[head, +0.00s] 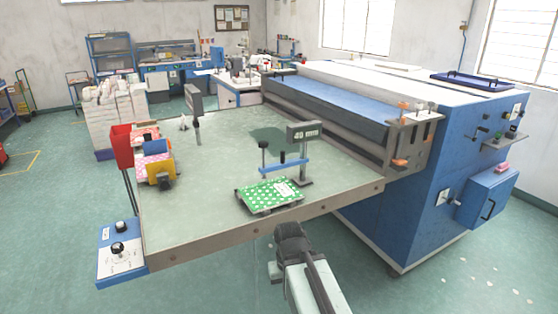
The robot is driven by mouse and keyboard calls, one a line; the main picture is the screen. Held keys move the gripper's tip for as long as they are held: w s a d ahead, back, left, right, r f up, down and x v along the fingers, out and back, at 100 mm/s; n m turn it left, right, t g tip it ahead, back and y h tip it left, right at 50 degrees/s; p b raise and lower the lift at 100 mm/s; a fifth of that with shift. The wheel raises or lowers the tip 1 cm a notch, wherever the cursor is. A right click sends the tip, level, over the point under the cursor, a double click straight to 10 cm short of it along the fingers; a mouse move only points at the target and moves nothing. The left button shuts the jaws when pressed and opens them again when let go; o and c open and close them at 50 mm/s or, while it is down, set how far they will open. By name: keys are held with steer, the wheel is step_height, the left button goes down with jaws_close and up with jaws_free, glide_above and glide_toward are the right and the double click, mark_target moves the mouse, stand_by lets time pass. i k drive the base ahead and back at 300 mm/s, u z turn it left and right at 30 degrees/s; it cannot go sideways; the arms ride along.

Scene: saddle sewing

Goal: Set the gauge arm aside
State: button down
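What looks like the gauge arm is a blue bar (284,166) with dark upright pins, at the front of the machine's table. It is beside a grey post with a "40 mm" sign (304,132). A green booklet with white dots and a pale label (270,195) lies just in front of it, near the table's front edge. My arm rises from the bottom of the view, and its dark end with my gripper (292,238) is in front of the table edge, apart from the bar. The fingers cannot be made out.
The grey-green table (215,215) is mostly clear in the middle. A second dark sign post (194,105) stands at the back. Patterned booklets (155,168) in a holder and a red bin (122,146) are at left. A control box (120,250) hangs at front left. The blue machine body (420,185) rises at right.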

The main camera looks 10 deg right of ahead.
mark_target(282, 164)
steer(key=k, duration=1)
steer(key=z, duration=0.7)
steer(key=i, duration=1.3)
steer(key=u, duration=2)
steer(key=i, duration=0.35)
